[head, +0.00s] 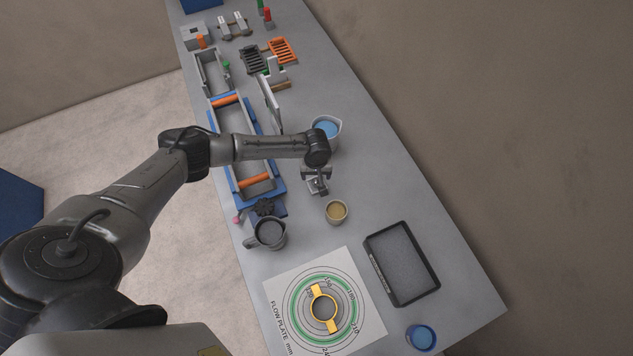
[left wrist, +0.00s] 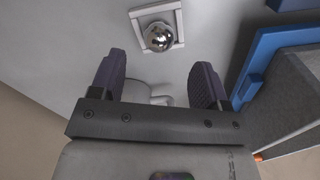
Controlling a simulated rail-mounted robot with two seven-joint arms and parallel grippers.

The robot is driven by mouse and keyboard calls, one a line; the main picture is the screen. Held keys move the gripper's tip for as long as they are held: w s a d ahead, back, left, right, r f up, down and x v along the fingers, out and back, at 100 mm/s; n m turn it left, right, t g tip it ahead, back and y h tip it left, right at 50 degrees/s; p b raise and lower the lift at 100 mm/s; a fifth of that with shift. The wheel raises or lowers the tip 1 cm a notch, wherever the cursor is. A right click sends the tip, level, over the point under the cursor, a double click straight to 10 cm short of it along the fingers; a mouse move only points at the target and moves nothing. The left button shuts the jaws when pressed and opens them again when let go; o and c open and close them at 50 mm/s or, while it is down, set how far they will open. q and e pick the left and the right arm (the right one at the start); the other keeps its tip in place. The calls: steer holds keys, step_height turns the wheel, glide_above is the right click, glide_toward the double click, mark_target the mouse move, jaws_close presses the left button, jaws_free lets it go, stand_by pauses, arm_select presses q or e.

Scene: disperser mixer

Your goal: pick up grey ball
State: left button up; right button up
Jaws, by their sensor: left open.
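The grey ball (left wrist: 158,36) is shiny and rests in a small square pale holder (left wrist: 177,20) in the left wrist view. In the head view the holder (head: 318,188) shows just below my left gripper (head: 316,172), and the ball is hard to make out there. My left gripper is open. In the left wrist view its two dark fingers (left wrist: 158,78) are apart with no ball between them, and the ball lies beyond their tips. My right gripper is not in view.
A cup of blue liquid (head: 327,126) stands behind my left gripper, and a cup of tan material (head: 337,212) stands in front. A blue-framed rack (head: 279,192) lies left. A grey mug (head: 269,233), dark tray (head: 401,263) and printed flow plate (head: 281,290) are nearer.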

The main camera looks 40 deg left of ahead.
mark_target(316, 180)
arm_select(q)
steer(key=shift+d+f, duration=0.15)
steer(key=shift+f, duration=2.55)
steer(key=shift+c, duration=0.2)
steer(key=c, duration=1.1)
steer(key=shift+r, duration=0.2)
